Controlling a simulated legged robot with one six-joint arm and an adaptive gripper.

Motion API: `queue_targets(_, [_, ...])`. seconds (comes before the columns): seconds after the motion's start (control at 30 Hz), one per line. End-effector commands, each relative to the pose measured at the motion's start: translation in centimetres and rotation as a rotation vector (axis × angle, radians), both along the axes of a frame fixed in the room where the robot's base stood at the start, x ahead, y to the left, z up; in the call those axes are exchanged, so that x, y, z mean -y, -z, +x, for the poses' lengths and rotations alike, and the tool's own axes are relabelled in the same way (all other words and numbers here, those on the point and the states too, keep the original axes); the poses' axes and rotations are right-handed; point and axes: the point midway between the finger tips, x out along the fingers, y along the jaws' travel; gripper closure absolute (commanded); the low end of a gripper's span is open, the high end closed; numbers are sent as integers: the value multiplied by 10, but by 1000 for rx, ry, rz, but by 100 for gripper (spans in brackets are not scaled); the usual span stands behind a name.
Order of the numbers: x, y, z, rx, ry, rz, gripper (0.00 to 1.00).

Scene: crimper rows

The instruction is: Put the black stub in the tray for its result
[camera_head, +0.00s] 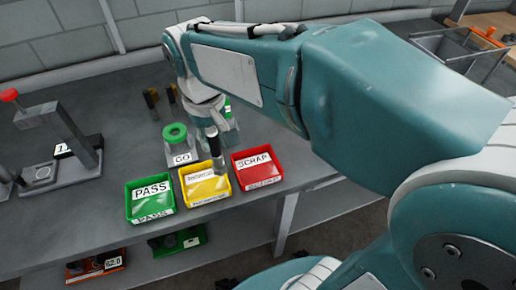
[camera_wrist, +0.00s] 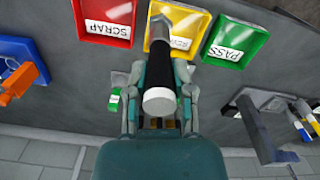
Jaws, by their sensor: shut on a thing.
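My gripper (camera_wrist: 158,98) is shut on the black stub (camera_wrist: 158,76), which has a white end toward the wrist camera and a silver far end. In the head view the stub (camera_head: 213,144) hangs roughly upright over the yellow tray (camera_head: 196,196), its pale lower end in front of that tray's label. Whether it touches the tray cannot be told. The green PASS tray (camera_head: 148,205) is left of the yellow one and the red SCRAP tray (camera_head: 250,179) is right of it. The yellow tray's label is partly hidden by the stub and hard to read.
A green ring gauge marked GO (camera_head: 175,135) stands close behind the trays. Dark cylinders with yellowish parts (camera_head: 151,97) stand farther back. A grey stand (camera_head: 75,140) with a red knob is at the left. The bench's front edge lies just before the trays.

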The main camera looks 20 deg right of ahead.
Motion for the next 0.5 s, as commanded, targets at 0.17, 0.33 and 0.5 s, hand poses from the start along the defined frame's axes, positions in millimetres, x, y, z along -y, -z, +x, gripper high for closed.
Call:
queue_targets(0.17, [47, 16, 18, -1, 11, 9, 100])
queue_targets(0.33, [77, 41, 31, -4, 8, 14, 100])
queue_targets(0.5, [88, 65, 41, -2, 5, 8, 100])
